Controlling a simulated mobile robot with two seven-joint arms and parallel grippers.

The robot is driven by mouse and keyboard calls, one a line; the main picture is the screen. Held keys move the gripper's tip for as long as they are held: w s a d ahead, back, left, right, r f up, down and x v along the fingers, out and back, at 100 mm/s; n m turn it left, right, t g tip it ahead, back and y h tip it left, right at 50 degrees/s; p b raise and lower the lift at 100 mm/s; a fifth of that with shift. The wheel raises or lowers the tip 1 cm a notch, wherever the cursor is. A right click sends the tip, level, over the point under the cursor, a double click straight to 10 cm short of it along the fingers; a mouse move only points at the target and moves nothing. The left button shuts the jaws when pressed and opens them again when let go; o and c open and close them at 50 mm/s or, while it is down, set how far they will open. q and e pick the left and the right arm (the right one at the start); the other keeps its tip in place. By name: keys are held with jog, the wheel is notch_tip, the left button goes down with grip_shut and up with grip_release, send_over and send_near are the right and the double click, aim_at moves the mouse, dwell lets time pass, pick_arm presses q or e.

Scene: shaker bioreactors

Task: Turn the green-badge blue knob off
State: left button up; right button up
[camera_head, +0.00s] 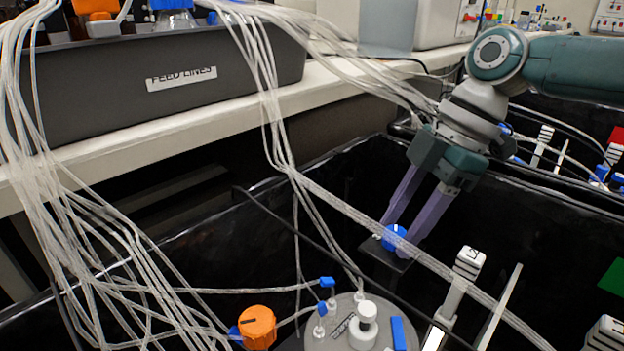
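A blue knob (395,237) with a small white mark on its face sits on a dark block (384,262) at the tank's edge. My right gripper (396,238) reaches down from the upper right, its two purple fingers on either side of this knob. The knob fills the gap at the fingertips; whether they press on it cannot be told. A green badge (613,280) shows at the right edge, on the dark panel right of the knob. My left gripper is not in view.
An orange knob (257,327) and a grey vessel lid (345,335) with blue clips are below. White-striped clamps (467,264) stand to the right. The FEED LINES box (100,100) is upper left. A red badge (617,135) is far right.

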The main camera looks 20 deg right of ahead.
grip_shut()
dwell(0.3)
